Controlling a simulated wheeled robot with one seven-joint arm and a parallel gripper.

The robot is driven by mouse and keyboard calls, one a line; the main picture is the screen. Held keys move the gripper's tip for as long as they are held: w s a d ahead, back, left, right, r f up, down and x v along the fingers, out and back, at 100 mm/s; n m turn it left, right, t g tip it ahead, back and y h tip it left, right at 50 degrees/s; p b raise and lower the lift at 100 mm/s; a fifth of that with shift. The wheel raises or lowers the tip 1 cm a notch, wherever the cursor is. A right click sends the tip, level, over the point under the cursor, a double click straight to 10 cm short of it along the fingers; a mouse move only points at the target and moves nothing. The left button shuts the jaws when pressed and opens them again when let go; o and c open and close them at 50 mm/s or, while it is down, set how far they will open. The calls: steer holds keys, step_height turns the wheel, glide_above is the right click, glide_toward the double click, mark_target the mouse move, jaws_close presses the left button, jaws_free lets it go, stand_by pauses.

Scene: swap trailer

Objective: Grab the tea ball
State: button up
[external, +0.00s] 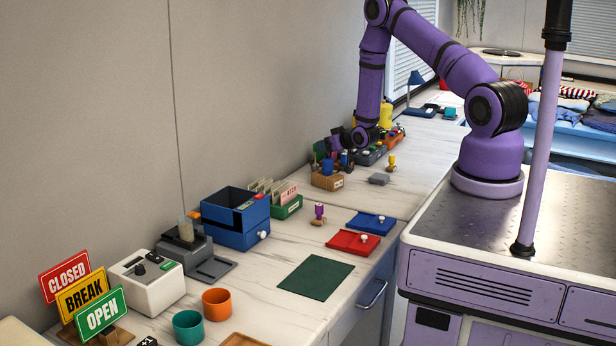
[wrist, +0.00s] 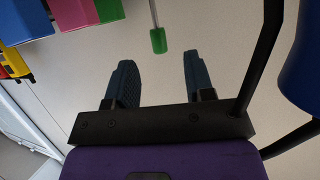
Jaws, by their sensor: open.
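My gripper (wrist: 158,72) is open, with its two dark fingers apart and nothing between them in the wrist view. In the external view the end of my arm (external: 342,150) is low over the back of the counter, among small objects by the wall; its fingers are hard to make out there. I cannot pick out the tea ball for certain in either view. A thin rod with a green end (wrist: 158,40) shows just beyond the fingertips in the wrist view, apart from them; I cannot tell what it belongs to.
A wooden box (external: 327,183) with a label stands below my gripper. Blue, magenta and green blocks (wrist: 65,14) and a blue rounded thing (wrist: 303,75) flank the wrist view. A grey block (external: 379,179) and a yellow-topped figure (external: 391,161) stand to the right.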

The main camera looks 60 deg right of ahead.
steer(key=x, duration=0.8)
steer(key=shift+s+f, duration=0.15)
steer(key=shift+f, duration=0.2)
jaws_close()
